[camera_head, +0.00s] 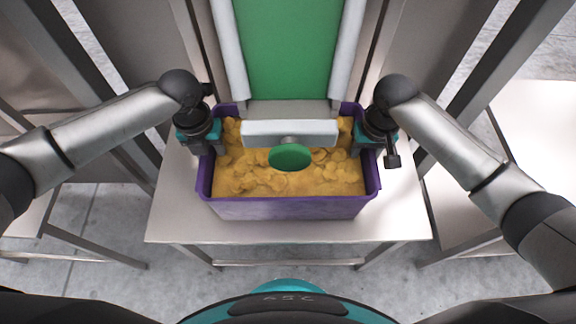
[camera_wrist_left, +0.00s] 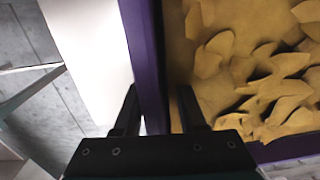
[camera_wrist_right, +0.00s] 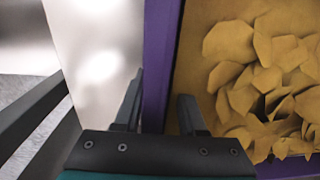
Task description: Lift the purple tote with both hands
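The purple tote (camera_head: 290,209) stands upright on a pale table, full of yellow-brown chips (camera_head: 290,182). My left gripper (camera_head: 210,150) is at the tote's left wall, pointing down. In the left wrist view its two fingers (camera_wrist_left: 158,105) straddle the purple wall (camera_wrist_left: 146,55), one outside and one inside, with a gap showing beside the wall. My right gripper (camera_head: 371,148) is at the right wall. In the right wrist view its fingers (camera_wrist_right: 158,100) also straddle the wall (camera_wrist_right: 162,45), apart and open. The fingertips are mostly hidden in the head view.
A green conveyor belt (camera_head: 288,45) with pale side rails ends behind the tote. A pale bar (camera_head: 262,132) and a green disc (camera_head: 290,158) overhang the tote's middle. The table (camera_head: 175,215) has bare room on both sides. Steel posts stand left and right.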

